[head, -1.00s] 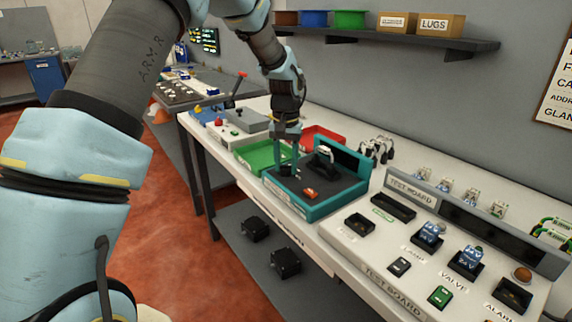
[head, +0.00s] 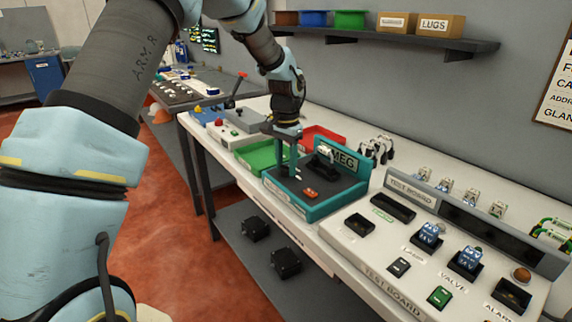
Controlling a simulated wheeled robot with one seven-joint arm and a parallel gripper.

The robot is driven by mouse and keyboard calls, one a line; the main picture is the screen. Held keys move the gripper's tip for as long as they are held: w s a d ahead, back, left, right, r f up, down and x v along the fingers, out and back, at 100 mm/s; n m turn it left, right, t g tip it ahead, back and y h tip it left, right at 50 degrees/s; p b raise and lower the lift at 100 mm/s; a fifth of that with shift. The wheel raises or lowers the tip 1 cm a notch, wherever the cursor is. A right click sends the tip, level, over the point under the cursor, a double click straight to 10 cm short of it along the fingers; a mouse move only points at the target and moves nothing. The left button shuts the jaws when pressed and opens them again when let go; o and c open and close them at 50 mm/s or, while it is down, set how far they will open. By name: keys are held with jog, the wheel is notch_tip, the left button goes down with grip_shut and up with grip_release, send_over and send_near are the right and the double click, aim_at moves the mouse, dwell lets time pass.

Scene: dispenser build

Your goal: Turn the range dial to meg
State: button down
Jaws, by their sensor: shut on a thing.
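The teal tester (head: 322,211) with a dark top stands on the white bench, and its raised back panel now reads "MEG" (head: 344,160). A red button (head: 311,193) and a dark handle-like part (head: 324,158) show on its top. My gripper (head: 287,172) points down over the left part of the tester top. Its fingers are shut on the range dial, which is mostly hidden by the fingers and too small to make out.
A green tray (head: 258,155) and a red tray (head: 322,133) lie close to the tester. The test board (head: 372,245) with sockets and blue parts stands to the right. Black clips (head: 376,149) are behind. A shelf with bins (head: 380,38) hangs above.

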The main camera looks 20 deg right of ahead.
jog(key=shift+c, duration=2.2)
grip_release()
notch_tip(320, 180, up, 11)
jog(key=b, duration=0.2)
jog(key=shift+b, duration=0.3)
jog(key=shift+f, duration=0.1)
